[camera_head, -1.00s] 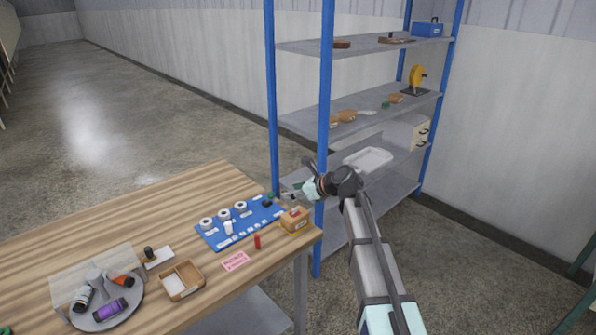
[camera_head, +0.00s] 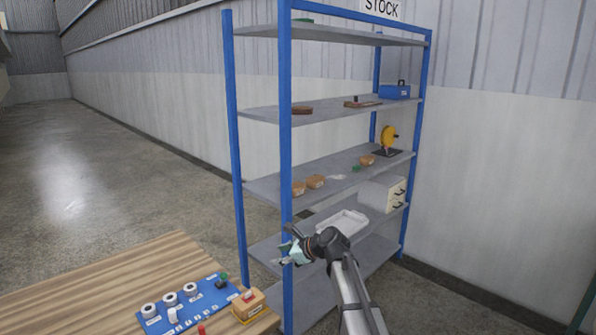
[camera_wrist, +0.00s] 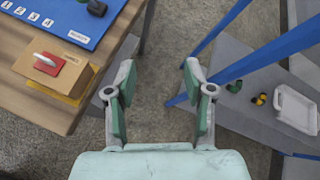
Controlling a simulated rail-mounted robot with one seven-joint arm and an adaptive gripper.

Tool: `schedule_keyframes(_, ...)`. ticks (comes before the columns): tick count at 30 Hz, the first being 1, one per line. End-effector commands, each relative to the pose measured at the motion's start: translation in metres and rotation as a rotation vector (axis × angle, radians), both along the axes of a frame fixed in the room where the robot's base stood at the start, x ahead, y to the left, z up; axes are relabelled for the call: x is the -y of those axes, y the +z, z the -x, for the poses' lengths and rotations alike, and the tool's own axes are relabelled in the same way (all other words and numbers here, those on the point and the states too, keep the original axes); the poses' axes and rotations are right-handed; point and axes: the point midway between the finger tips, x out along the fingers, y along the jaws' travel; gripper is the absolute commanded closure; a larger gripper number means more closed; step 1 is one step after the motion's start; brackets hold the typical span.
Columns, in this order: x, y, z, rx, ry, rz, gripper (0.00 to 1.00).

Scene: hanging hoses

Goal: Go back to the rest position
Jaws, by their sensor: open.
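My gripper (camera_head: 287,252) is in front of the blue shelf post, at about the height of the lower shelf in the head view. In the wrist view my gripper (camera_wrist: 160,82) shows its two green-padded fingers spread wide, with only bare floor between them. It is empty.
The wooden table (camera_head: 60,285) holds a blue board (camera_head: 190,305) and a box with a red-and-white top (camera_head: 248,304). The blue-posted rack (camera_head: 285,130) stands close to my arm. A white tray (camera_head: 342,223) lies on its lower shelf. Open floor (camera_head: 110,170) lies left.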

Motion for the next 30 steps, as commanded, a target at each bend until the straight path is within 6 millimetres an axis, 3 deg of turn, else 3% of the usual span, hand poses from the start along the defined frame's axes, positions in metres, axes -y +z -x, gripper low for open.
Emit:
schedule_keyframes(6, 0.01, -0.014, 0.011, 0.16, 0.139, 0.18, 0.47)
schedule_keyframes(10, 0.022, -0.051, 0.031, 0.257, 0.273, 0.342, 0.47)
schedule_keyframes(17, 0.064, -0.178, 0.101, 0.37, 0.65, 0.673, 0.47)
schedule_keyframes(21, 0.092, -0.252, 0.155, 0.383, 0.888, 0.797, 0.47)
schedule_keyframes(30, 0.148, -0.372, 0.286, 0.341, 1.348, 0.883, 0.47)
